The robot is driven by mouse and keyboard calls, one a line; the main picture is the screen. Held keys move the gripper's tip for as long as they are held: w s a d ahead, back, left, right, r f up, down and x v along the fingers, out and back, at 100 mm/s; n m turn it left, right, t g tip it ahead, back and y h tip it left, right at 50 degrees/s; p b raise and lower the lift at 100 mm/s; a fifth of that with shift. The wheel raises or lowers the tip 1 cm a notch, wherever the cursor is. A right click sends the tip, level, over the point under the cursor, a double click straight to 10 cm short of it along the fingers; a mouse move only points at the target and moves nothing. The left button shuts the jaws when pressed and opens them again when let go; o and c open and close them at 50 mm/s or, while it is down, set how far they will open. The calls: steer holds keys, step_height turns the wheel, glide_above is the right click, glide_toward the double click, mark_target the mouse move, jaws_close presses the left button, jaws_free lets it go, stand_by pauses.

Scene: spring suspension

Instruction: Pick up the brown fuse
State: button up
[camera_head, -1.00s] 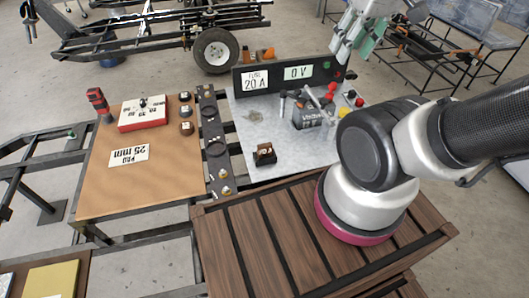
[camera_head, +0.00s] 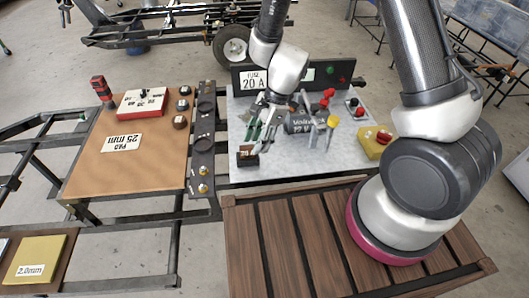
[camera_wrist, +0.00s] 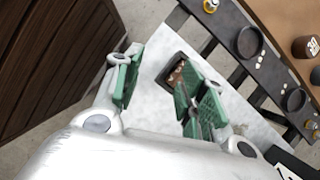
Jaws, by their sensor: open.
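A small black open box (camera_head: 247,161) stands at the front left of the grey metal plate (camera_head: 300,168). Brown pieces (camera_wrist: 177,76), with pale spots or marks, lie in it and are small and partly covered in the wrist view; I cannot make out which is the brown fuse. My gripper (camera_head: 262,131), with green finger pads, is open and empty, pointing down just behind and above the box. In the wrist view the box (camera_wrist: 170,66) shows between and beyond the fingers, and the right finger hides part of it.
A battery (camera_head: 302,123), yellow and red knobs (camera_head: 332,122) and a yellow box with a red button (camera_head: 377,142) stand to the right. A dark panel with a "FUSE 20 A" sign (camera_head: 254,81) stands behind. A dark rail (camera_head: 201,150) with round parts runs on the left.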

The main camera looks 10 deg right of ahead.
mark_target(248, 146)
steer(key=w+a+f+m, duration=0.1)
steer(key=f, duration=0.1)
steer(key=w+a+f+m+t, duration=0.1)
steer(key=f+m, duration=0.1)
steer(key=w+a+f+m, duration=0.1)
steer(key=f, duration=0.2)
steer(key=shift+w+m+t, duration=0.25)
steer(key=shift+m+t, duration=0.05)
steer(key=shift+t, duration=0.1)
steer(key=shift+c, duration=0.5)
jaws_close()
